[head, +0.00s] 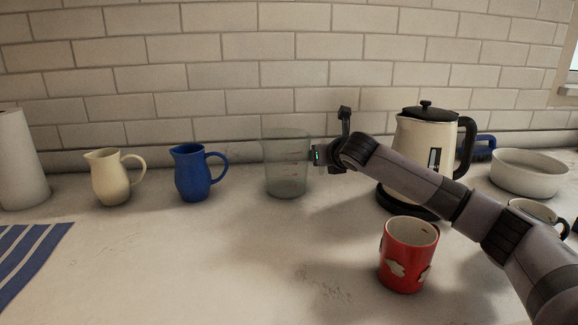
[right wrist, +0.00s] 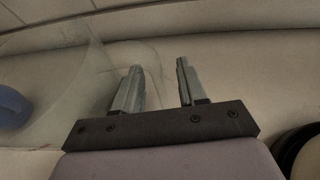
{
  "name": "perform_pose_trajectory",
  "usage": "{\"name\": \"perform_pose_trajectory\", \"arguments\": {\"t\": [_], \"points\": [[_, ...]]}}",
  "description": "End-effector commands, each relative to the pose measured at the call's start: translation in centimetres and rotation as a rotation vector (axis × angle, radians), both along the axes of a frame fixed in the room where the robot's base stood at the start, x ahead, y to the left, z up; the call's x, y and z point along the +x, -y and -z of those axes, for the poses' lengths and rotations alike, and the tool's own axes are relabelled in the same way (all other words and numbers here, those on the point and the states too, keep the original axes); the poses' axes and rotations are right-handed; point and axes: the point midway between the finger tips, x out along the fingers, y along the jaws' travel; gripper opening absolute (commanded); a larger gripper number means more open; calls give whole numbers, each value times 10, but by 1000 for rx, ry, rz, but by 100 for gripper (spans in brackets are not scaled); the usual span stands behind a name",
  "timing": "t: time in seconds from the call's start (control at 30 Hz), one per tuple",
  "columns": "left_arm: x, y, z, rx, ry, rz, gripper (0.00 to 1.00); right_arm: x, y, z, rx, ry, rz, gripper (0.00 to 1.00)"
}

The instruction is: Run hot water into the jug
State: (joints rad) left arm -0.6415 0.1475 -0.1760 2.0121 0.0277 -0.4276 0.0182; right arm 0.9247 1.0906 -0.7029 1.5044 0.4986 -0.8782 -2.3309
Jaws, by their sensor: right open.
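A clear measuring jug (head: 287,178) with red marks stands upright on the counter near the wall. A cream jug (head: 111,180) and a blue jug (head: 192,175) stand to its left. A cream kettle (head: 410,145) with a black lid and handle stands to the right, partly behind my right arm. My right gripper (right wrist: 158,80) is open at the right side of the clear jug. In the right wrist view the jug's see-through handle (right wrist: 150,55) shows faintly around the fingers; I cannot tell whether it lies between them. My left gripper is out of view.
A red mug (head: 405,262) stands in front of the kettle, below my right arm. A white bowl (head: 530,177) and a dark-rimmed cup (head: 538,209) are at the right. A paper roll (head: 18,165) and striped cloth (head: 28,255) are at the left. The front middle counter is clear.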

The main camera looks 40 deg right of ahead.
Motion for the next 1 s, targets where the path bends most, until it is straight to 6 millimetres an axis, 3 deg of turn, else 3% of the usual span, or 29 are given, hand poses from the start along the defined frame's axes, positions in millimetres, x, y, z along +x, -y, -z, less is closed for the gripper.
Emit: {"name": "perform_pose_trajectory", "arguments": {"t": [0.1, 0.2, 0.23, 0.67, 0.87, 1.0], "points": [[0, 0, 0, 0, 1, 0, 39, 0, 0, 0, 0, 0, 0, 38], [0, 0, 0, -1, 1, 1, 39, 0, 0, 0, 0, 0, 0, 5], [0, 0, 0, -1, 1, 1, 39, 0, 0, 0, 1, 0, 0, 0], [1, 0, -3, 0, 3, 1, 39, 0, 1, -5, -2, -1, 1, 0], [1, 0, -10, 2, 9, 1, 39, 0, 1, -30, 0, 4, 2, 0], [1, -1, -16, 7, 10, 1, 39, 0, 0, -63, 0, 7, 1, 0]]}}
